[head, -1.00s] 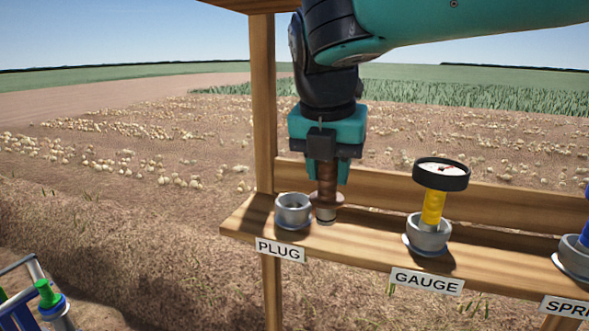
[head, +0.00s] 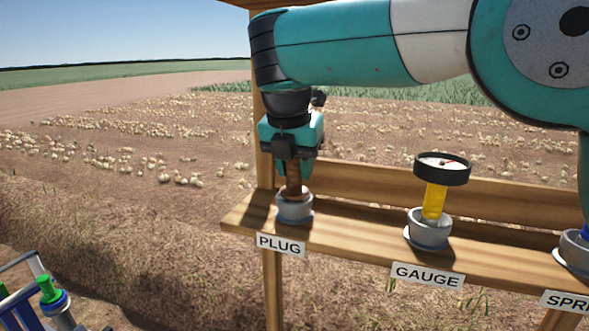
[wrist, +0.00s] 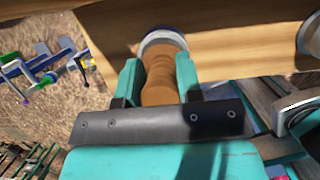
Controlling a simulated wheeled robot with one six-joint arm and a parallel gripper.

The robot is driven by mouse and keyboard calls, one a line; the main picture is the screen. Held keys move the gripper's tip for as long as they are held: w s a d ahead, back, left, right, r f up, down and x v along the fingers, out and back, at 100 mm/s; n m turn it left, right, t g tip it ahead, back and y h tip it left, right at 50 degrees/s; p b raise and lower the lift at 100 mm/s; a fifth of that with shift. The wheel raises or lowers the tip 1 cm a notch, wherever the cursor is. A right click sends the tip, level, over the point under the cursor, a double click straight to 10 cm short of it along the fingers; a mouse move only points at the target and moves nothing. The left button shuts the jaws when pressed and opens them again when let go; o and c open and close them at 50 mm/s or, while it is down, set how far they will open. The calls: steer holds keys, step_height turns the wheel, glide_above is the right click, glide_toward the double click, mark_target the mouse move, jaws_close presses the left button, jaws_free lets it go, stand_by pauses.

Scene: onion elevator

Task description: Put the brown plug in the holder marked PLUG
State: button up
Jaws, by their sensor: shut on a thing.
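The brown plug (head: 294,180) stands upright with its lower end inside the grey cup of the PLUG holder (head: 294,212), at the left end of the wooden shelf. My gripper (head: 293,168) is above the holder and shut on the upper part of the plug. In the wrist view the plug (wrist: 158,78) is between the two teal fingers, and the holder's rim (wrist: 163,38) surrounds its far end. How deep the plug sits is hidden by the cup wall.
The wooden shelf (head: 350,232) also carries the GAUGE holder (head: 428,230) with a yellow-stemmed gauge (head: 437,192). A third holder (head: 573,250) is cut off at the right. A blue rack with a green-topped item (head: 48,290) is at lower left.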

steer(key=o, duration=1)
steer(key=shift+f, duration=0.15)
steer(key=shift+c, duration=0.2)
steer(key=p+v, duration=0.4)
steer(key=v, duration=0.2)
steer(key=shift+s+a, duration=0.1)
steer(key=shift+s, duration=0.05)
steer(key=s+a+b, duration=0.1)
steer(key=s+a, duration=0.3)
steer(key=s, duration=0.7)
steer(key=s+d+f+m+g+y, duration=0.15)
steer(key=d+f+m, duration=0.25)
steer(key=d+m, duration=0.95)
steer(key=s+d+f+m+g+y, duration=0.1)
steer(key=s+d+f+m+y, duration=0.1)
steer(key=s+m, duration=0.3)
steer(key=s+d+f+m+y, duration=0.2)
steer(key=s+m, duration=0.4)
steer(key=s, duration=0.3)
steer(key=shift+d+f+g, duration=0.35)
steer(key=shift+d+f, duration=0.35)
steer(key=shift+d, duration=0.25)
